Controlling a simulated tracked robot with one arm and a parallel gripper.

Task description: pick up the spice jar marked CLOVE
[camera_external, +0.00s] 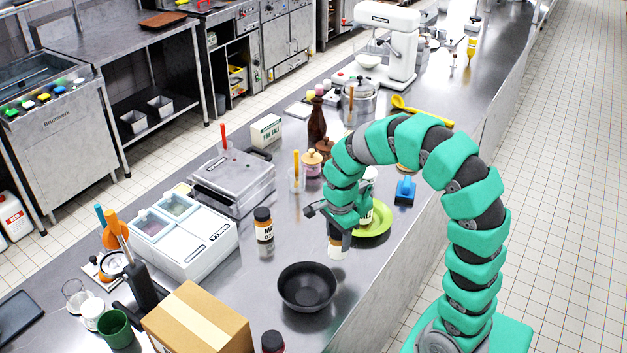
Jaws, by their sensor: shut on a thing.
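My gripper (333,227) points down over the counter, right of the middle. It is shut on a small jar with a pale label (338,251), which shows below the fingers. The fingers hide the jar's top, and I cannot read its label. I cannot tell whether its base touches the counter. Another spice jar (264,225), with a dark lid and a label starting "MA", stands to the left. A dark-lidded jar (272,342) is cut off at the bottom edge; its label does not show.
A black bowl (306,288) stands just in front of the held jar. A green plate (378,219) lies close behind my gripper, to the right. A cardboard box (200,320) and a white lidded container (180,235) stand left. A blue brush (405,190) lies farther back.

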